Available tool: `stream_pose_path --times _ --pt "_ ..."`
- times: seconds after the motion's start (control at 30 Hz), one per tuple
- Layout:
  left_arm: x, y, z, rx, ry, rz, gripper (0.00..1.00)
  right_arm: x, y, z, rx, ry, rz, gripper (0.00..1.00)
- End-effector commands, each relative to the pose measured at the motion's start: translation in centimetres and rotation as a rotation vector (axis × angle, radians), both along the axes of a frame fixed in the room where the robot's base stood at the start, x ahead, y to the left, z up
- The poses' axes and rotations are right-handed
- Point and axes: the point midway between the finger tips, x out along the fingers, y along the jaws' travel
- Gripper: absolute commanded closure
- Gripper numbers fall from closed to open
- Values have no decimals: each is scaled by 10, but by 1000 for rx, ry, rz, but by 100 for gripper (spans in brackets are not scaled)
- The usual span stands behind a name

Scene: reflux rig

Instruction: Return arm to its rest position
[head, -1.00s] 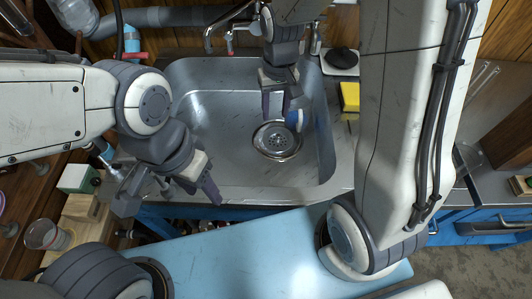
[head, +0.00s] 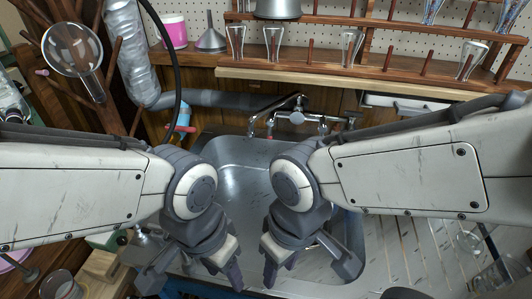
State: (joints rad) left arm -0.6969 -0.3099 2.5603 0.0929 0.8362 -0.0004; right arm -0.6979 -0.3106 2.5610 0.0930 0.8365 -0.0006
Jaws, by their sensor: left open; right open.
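My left gripper (head: 192,278) hangs at the lower middle of the head view, over the near left edge of the metal sink (head: 240,152). Its fingers are spread and nothing shows between them. My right gripper (head: 310,275) hangs just to its right, over the near part of the sink. Its fingers are also apart and empty. Both arms are bent in a similar, nearly mirrored pose, and the grippers do not touch. The grippers and arms hide much of the sink, including its drain.
A tap (head: 296,117) stands at the back of the sink. A wooden rack (head: 400,45) with upturned glassware is behind it. A pink tub (head: 173,30) and a funnel (head: 211,36) stand on a shelf.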

Motion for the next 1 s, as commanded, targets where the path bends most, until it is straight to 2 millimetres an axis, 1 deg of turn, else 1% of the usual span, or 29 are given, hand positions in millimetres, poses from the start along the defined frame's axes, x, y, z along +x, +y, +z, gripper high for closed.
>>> stream_pose_path --times 0.03,0.17,0.3,0.4,0.5,0.6,1.0 --pt "0 0 18 0 0 0 47 0 0 18 1 -1 -1 53" --pt "0 0 55 0 0 0 47 0 0 55 1 -1 -1 53" --pt "0 0 103 -1 -1 0 47 1 0 103 1 -1 -1 53" --pt "0 0 133 -1 -1 0 47 1 0 133 1 -1 -1 53" --pt "0 0 153 -1 -1 0 47 1 0 153 1 -1 -1 53" --pt "0 0 160 -1 -1 0 47 1 0 160 1 -1 -1 53" --pt "0 0 156 0 0 0 47 0 0 156 0 0 -1 53"
